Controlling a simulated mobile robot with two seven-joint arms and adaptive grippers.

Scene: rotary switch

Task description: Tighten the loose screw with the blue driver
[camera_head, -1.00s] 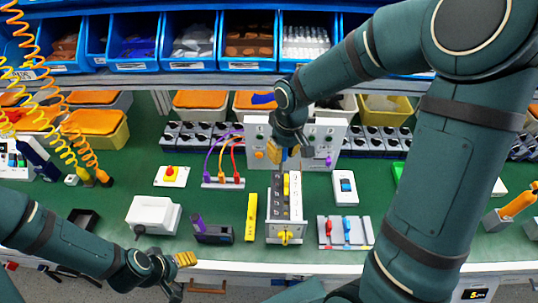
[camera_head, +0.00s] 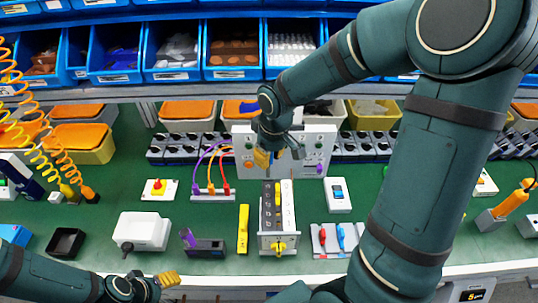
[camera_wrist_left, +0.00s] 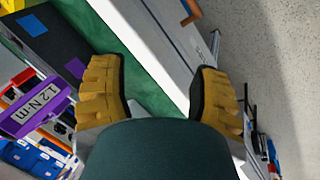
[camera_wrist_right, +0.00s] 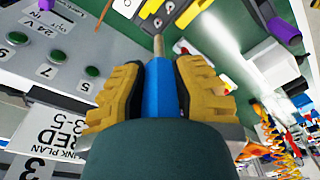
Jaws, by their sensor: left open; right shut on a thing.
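My right gripper (camera_head: 277,158) is shut on the blue driver (camera_wrist_right: 160,88), above the bench behind the terminal block (camera_head: 278,243). In the right wrist view the driver's metal shaft points away from the fingers, toward a dark strip with round screw heads (camera_wrist_right: 181,20). I cannot tell whether its tip touches anything, or which screw is loose.
A purple driver in a dark holder (camera_head: 207,248), a yellow bar (camera_head: 243,229) and a white box (camera_head: 140,232) stand left of the block. A tray with red and blue pieces (camera_head: 337,240) is right of it. A grey panel (camera_head: 313,158) stands behind.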

